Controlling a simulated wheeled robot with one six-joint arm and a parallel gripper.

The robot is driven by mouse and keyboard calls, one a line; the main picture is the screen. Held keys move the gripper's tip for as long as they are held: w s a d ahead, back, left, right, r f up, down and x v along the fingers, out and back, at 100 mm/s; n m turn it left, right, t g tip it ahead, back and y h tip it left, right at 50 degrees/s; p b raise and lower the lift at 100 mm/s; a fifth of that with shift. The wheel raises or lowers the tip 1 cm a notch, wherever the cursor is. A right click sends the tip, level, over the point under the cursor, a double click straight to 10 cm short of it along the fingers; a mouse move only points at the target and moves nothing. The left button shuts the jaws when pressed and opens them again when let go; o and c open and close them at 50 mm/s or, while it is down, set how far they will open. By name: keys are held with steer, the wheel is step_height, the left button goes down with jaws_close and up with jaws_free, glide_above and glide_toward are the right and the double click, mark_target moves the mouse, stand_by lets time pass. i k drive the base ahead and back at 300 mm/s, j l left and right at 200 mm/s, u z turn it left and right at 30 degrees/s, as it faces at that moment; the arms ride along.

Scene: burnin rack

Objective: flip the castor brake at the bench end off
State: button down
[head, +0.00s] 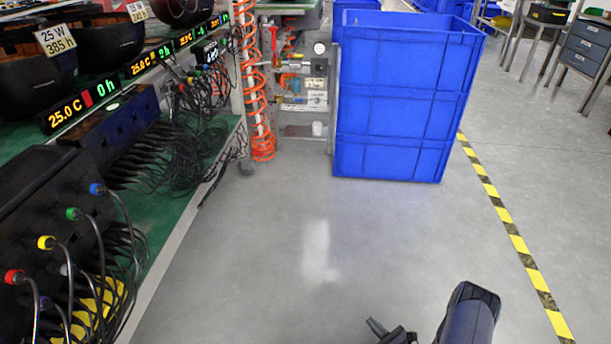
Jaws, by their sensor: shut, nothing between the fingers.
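The green-topped bench (190,205) runs along the left side, and a pale upright post (238,75) stands at its far end. A small grey castor-like foot (247,167) shows at the floor below that post. It is too small to make out a brake lever or its position. My gripper (378,328) shows only in part at the bottom edge, dark and shut, with nothing seen in it. It is well apart from the bench end, nearer to me and to the right.
Stacked blue crates (395,110) stand right of the bench end. An orange coiled hose (262,100) hangs beside the post, before a shelf unit (305,90). Black cables (205,150) spill over the bench edge. Open grey floor (290,240) lies between; yellow-black tape (510,230) runs at right.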

mark_target(256, 153)
steer(key=i+l+u, duration=0.1)
steer(key=i, duration=1.55)
steer(key=i+l+u, duration=0.1)
steer(key=i+u, duration=0.35)
steer(key=i+l+u, duration=0.25)
steer(key=u, duration=0.2)
steer(key=i+l+u, duration=0.75)
steer(key=i+l, duration=0.1)
steer(key=l, duration=0.1)
